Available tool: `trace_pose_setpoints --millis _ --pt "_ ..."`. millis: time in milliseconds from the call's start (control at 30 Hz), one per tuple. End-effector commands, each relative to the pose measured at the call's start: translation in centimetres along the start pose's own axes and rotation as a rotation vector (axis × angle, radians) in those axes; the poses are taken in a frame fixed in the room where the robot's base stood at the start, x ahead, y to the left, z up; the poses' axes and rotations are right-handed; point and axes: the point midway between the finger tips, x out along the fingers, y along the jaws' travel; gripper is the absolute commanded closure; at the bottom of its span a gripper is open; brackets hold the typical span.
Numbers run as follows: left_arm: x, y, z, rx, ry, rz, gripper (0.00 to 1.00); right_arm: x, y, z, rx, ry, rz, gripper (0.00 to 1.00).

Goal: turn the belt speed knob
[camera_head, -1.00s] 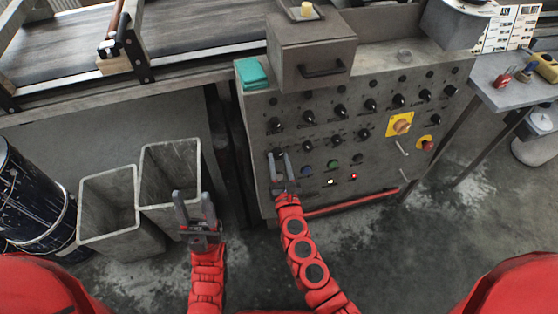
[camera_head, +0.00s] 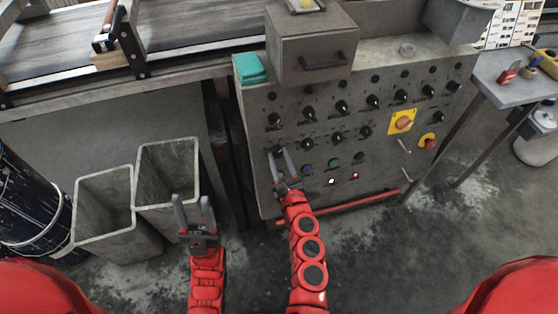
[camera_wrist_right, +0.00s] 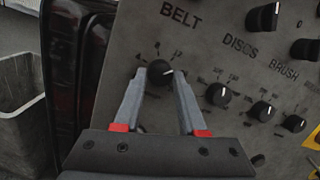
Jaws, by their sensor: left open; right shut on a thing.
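The belt speed knob (camera_wrist_right: 158,70) is a round black knob with a white pointer mark and a printed scale. It sits on the grey panel under the word BELT in the right wrist view. My right gripper (camera_wrist_right: 160,76) has its two fingertips on either side of it and is shut on it. In the head view this gripper (camera_head: 280,154) is at the panel's lower left and its fingers partly hide the knob. The pointer mark is toward the right in the wrist view. My left gripper (camera_head: 193,214) is open and empty in front of the bins.
The grey control panel (camera_head: 385,158) carries several black knobs, lit buttons, a yellow-plated switch (camera_head: 402,122) and a red stop button (camera_head: 430,142). Two grey bins (camera_head: 104,215) and a dark drum (camera_head: 28,215) stand left. A red bar (camera_head: 350,205) runs along the panel's bottom.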

Motion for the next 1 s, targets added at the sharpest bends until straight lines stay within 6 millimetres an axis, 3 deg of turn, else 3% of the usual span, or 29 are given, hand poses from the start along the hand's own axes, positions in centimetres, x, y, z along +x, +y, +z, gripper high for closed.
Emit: trace_pose_setpoints --millis 1000 --pt "-1.9 0.1 0.3 0.000 0.000 0.000 0.50 0.1 -0.7 0.1 -0.949 -0.059 0.185 1.00"
